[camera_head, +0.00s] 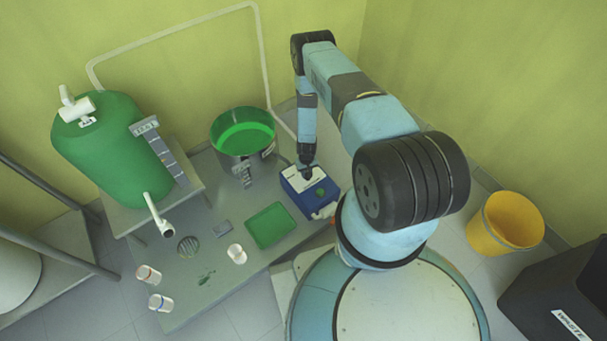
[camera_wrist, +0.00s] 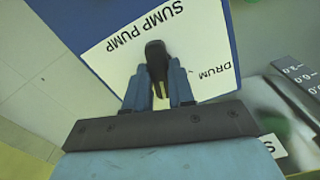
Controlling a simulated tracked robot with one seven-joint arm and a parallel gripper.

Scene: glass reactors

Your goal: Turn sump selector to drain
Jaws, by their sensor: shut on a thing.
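The sump pump box (camera_head: 298,202) is blue with a white top label and stands on the grey bench in the head view. In the wrist view its label (camera_wrist: 118,53) reads SUMP PUMP and DRUM, upside down; no DRAIN word shows. The black sump selector (camera_wrist: 156,52) stands up from the label. My gripper (camera_wrist: 160,88) is shut on the selector, with one blue finger on each side of it. In the head view my gripper (camera_head: 306,168) is small and dark over the box top, and the selector cannot be made out there. The selector's exact setting is unclear.
A green drum (camera_head: 105,150) with a white tap stands left. A metal pot (camera_head: 236,146) of green liquid stands behind the box. A green tray (camera_head: 270,225) and white cup (camera_head: 237,254) lie in front. A yellow bucket (camera_head: 508,222) and dark waste bin (camera_head: 560,300) stand right.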

